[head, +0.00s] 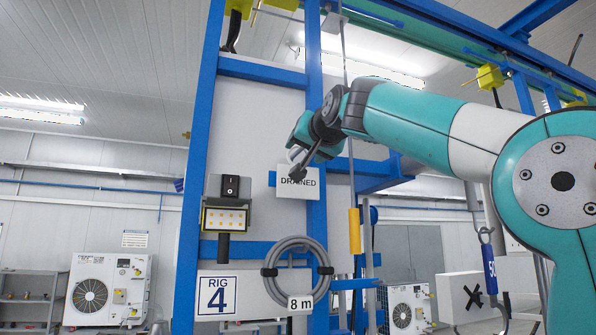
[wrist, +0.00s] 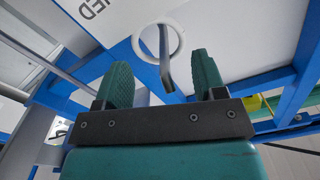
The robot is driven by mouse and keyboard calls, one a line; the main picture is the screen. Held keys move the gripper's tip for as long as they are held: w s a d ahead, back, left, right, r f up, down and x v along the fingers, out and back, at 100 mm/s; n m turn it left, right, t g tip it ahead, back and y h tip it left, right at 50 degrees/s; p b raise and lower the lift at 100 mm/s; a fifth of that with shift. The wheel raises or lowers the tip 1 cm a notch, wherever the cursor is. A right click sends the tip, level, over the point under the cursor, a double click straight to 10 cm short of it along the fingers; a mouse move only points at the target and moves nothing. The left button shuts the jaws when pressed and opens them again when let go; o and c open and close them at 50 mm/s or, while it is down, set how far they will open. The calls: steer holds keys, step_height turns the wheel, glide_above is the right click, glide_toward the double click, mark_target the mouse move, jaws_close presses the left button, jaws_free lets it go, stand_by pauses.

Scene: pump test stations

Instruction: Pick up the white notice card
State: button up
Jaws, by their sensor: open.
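The white notice card (head: 298,190) reads "DRAINED" and hangs upright on the blue frame, to the right of a switch. My gripper (head: 298,158) is at the card's upper edge and covers part of it in the head view. In the wrist view the card (wrist: 108,18) shows at the top left with the letters "ED". A white ring (wrist: 178,48) with a grey hook-like strip through it is seen between and beyond my gripper's two green fingers (wrist: 163,75). The fingers are apart, with nothing between their pads. Whether the ring belongs to the card I cannot tell.
A coiled grey hose (head: 269,275) hangs below. Blue posts (head: 315,100) and a yellow-handled hanging rod (head: 354,231) stand close by on the right.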

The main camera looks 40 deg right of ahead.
steer(key=shift+p+x, duration=0.5)
steer(key=shift+x, duration=0.65)
steer(key=shift+w, duration=0.2)
steer(key=c, duration=0.8)
steer(key=shift+r, duration=0.2)
steer(key=shift+r, duration=0.45)
steer(key=b+v, duration=0.4)
steer(key=v, duration=1.4)
steer(key=shift+r, duration=0.2)
